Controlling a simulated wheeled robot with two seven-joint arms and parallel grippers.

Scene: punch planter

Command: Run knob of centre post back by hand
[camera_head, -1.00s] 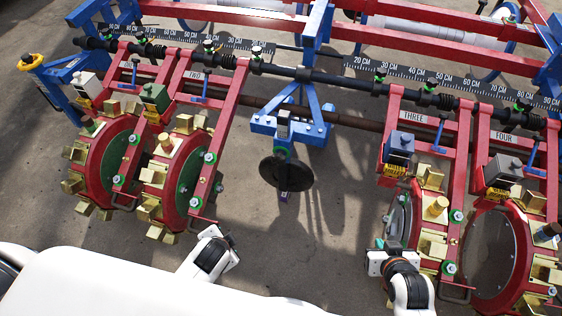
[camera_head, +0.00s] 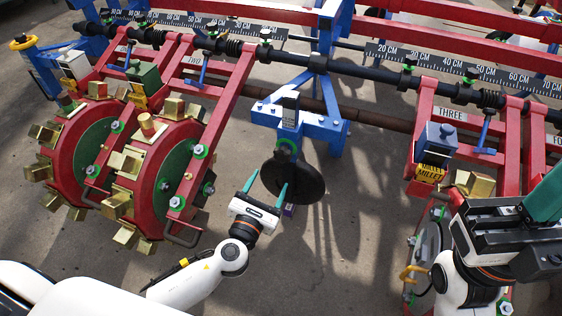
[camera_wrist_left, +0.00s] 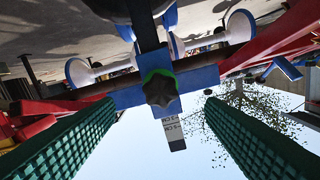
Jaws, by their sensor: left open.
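The centre post (camera_head: 290,110) stands upright in a blue bracket at the middle of the machine, above a black disc (camera_head: 305,178). In the left wrist view its knob (camera_wrist_left: 160,88) is black and lobed, with a green ring behind it. In the head view only the green ring by the knob (camera_head: 287,146) shows clearly. My left gripper (camera_head: 269,180) is open and empty, in front of the disc and below the knob. In the left wrist view the knob lies between its green fingers, farther off and apart from them. My right gripper (camera_head: 545,195) is partly seen at the right; its opening is unclear.
Red planter units with brass blocks, such as this wheel (camera_head: 165,185), stand left of the post. The unit marked THREE (camera_head: 447,115) stands to the right, near my right arm. Bare ground (camera_head: 345,240) lies between the units.

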